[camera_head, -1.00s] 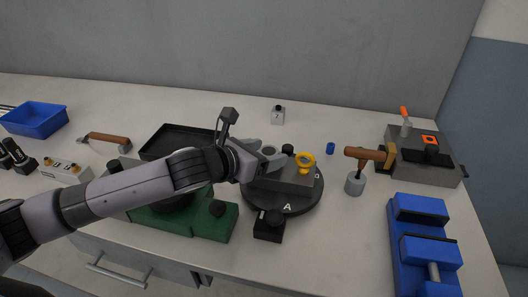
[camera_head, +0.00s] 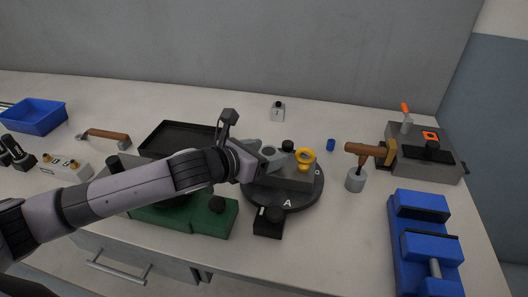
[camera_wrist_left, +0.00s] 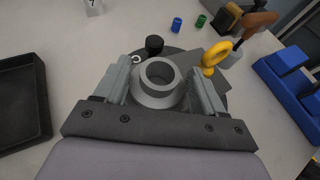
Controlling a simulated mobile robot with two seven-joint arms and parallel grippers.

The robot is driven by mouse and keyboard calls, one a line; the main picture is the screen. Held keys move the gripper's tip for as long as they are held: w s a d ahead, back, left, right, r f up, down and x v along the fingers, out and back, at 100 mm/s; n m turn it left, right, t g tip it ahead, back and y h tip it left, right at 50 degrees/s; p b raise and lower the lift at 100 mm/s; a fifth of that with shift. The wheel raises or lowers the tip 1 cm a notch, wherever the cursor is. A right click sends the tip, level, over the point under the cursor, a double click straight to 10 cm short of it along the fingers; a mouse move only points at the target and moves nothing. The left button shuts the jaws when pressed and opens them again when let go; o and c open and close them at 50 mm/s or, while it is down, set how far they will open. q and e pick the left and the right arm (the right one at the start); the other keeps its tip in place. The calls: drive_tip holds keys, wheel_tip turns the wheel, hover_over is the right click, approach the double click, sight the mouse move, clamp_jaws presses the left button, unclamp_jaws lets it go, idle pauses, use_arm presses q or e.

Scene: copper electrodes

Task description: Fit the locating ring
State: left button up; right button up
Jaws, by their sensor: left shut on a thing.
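The locating ring, a grey flanged collar with a round bore, shows in the wrist view (camera_wrist_left: 160,76) and in the head view (camera_head: 268,153). My left gripper (camera_head: 262,158) is shut on it, with one finger on each side in the wrist view (camera_wrist_left: 163,88). The ring is upright over a grey block (camera_head: 298,178) on a dark round turntable (camera_head: 292,203) marked A. Whether the ring touches the block is hidden. A yellow eyebolt (camera_head: 306,159) and a black knob (camera_head: 288,146) stand beside the ring. My right gripper is not in view.
A black tray (camera_head: 160,136) and a green base (camera_head: 207,228) lie near my left arm. A mallet (camera_head: 364,150) on a grey stand (camera_head: 356,181), a blue vise (camera_head: 420,208) and a grey fixture (camera_head: 430,168) are at right. The back of the bench is mostly clear.

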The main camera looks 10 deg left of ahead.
use_arm(q)
drive_tip(key=shift+f+p, duration=0.1)
drive_tip(key=shift+p, duration=0.25)
idle(0.5)
drive_tip(key=o, duration=1.3)
drive_tip(key=shift+p+v, duration=1)
drive_tip(key=shift+v, duration=0.3)
drive_tip(key=shift+p+v, duration=0.35)
drive_tip(key=shift+v, duration=0.85)
